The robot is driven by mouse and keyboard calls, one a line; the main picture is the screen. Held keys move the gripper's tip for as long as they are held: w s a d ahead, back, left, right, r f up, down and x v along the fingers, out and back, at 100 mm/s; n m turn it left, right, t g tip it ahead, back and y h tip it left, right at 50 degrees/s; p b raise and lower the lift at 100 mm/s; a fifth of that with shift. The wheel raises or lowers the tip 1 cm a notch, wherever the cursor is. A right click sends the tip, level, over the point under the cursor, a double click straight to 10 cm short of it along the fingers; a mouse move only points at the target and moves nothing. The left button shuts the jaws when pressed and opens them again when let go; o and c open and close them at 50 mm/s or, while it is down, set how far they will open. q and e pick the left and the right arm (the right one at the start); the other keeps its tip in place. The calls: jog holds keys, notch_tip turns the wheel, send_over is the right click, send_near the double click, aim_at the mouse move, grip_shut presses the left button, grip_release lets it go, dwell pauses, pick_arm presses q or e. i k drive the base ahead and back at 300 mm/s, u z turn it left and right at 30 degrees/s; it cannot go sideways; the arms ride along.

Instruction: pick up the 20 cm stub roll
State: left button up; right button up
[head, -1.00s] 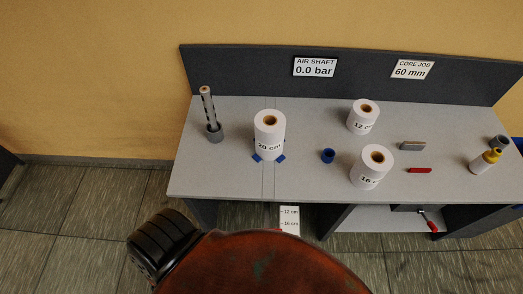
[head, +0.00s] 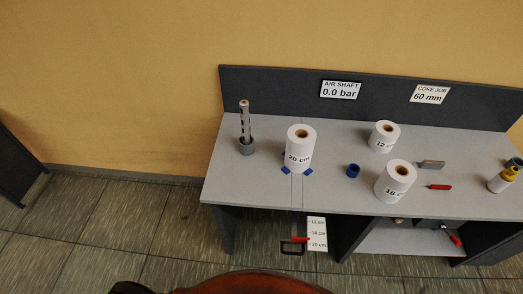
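The 20 cm stub roll (head: 301,142) is a white paper roll with a brown core, standing upright on the left half of the grey bench top (head: 340,200). Its front label reads 20 cm. Blue pieces lie at its foot on both sides, and two thin lines run from it to the bench's front edge. Neither of my grippers shows in the head view.
A 12 cm roll (head: 384,134) and a 16 cm roll (head: 396,182) stand to the right, with a blue ring (head: 352,171) between. A metal shaft (head: 244,122) stands in a grey holder at left. A scale card (head: 316,234) hangs at the front.

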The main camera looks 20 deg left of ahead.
aim_at(299, 150)
jog(key=u, duration=0.3)
jog(key=i, duration=1)
